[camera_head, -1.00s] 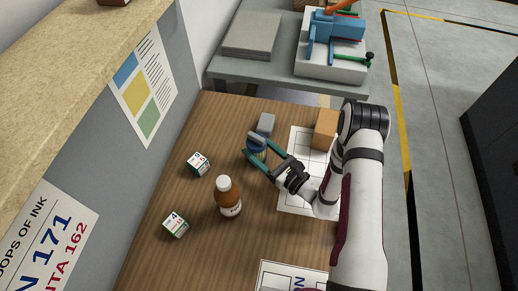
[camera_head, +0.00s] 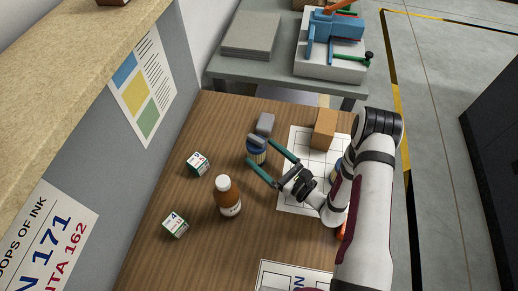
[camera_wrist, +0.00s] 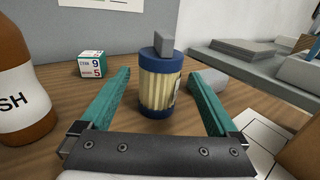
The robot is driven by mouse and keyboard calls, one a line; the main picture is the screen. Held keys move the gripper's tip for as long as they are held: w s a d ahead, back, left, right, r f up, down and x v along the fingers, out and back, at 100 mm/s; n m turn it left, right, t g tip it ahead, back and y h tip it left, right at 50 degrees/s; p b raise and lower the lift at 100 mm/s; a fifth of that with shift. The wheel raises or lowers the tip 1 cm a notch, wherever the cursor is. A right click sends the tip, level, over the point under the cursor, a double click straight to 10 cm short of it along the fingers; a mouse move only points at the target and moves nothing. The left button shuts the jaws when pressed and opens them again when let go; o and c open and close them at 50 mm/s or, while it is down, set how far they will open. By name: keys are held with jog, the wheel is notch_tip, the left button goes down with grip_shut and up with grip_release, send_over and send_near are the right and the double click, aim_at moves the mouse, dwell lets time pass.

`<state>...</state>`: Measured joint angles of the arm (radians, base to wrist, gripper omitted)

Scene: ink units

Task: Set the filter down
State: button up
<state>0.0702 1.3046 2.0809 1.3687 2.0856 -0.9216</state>
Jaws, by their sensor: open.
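The filter (camera_head: 257,152) stands upright on the wooden table, a pleated cream cylinder with blue end caps and a grey tab on top. In the wrist view the filter (camera_wrist: 160,88) is ahead of my gripper, centred between the lines of the two fingers and apart from both. My gripper (camera_head: 262,166) has teal fingers spread wide with nothing between them. In the wrist view my gripper (camera_wrist: 162,85) is open, its fingers on either side of the filter's near space.
A brown bottle (camera_head: 228,198) and two number cubes (camera_head: 198,163), (camera_head: 176,225) stand left of my gripper. A grey block (camera_head: 265,124) lies behind the filter. A cardboard box (camera_head: 324,128) sits on a gridded white sheet (camera_head: 297,190). A grey side table (camera_head: 285,68) is beyond.

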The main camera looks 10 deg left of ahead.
notch_tip(320, 180, up, 7)
jog(key=s+a+r+n+g, duration=0.4)
jog(key=s+r+n+g, duration=0.8)
jog(key=s+r, duration=0.15)
jog(key=s+d+f+n+g+h, duration=0.1)
jog(key=s+d+n+g+h, duration=0.1)
jog(key=s+d+n+h, duration=0.7)
jog(key=s+d+m+t+h, duration=0.1)
jog(key=s+d+t+h, duration=0.2)
jog(key=d, duration=0.5)
jog(key=shift+d+f+m+t+h, duration=0.25)
jog(key=shift+f+m+t+h, duration=0.15)
jog(key=shift+h, duration=0.2)
